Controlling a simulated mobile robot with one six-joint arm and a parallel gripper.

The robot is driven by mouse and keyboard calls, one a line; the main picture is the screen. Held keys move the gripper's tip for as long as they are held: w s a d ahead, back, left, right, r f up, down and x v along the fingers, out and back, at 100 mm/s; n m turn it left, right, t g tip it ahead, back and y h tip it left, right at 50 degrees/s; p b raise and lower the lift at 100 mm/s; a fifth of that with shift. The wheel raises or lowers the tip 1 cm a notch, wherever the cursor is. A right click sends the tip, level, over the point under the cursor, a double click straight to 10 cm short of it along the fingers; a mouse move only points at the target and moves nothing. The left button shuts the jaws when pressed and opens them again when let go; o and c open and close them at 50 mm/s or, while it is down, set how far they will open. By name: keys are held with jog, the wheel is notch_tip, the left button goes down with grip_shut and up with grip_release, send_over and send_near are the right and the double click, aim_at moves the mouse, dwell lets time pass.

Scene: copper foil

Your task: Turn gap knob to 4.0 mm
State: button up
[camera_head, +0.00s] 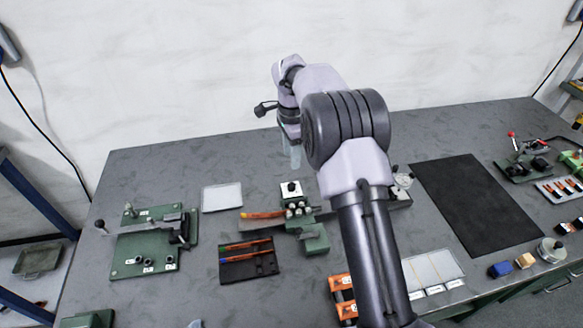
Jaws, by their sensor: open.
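A small device (313,237) with a green base stands near the middle of the table. A white plate with a dark round knob (291,187) sits at its back; this looks like the gap knob, but its scale and setting are too small to read. Silvery rollers or round parts (297,208) lie just in front of the plate. My gripper (290,155) points down behind and above the knob, apart from it. Its pale fingers are open, with nothing seen between them. My arm hides part of the device's right side.
An orange copper-like strip (262,214) lies left of the device. A black tray (248,264) with pens is in front. A green fixture (150,245) stands left, a white sheet (222,197) behind. A black mat (474,203) lies clear on the right.

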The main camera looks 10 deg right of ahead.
notch_tip(320, 180, up, 5)
jog(key=shift+r+p, duration=0.1)
jog(key=shift+p, duration=0.45)
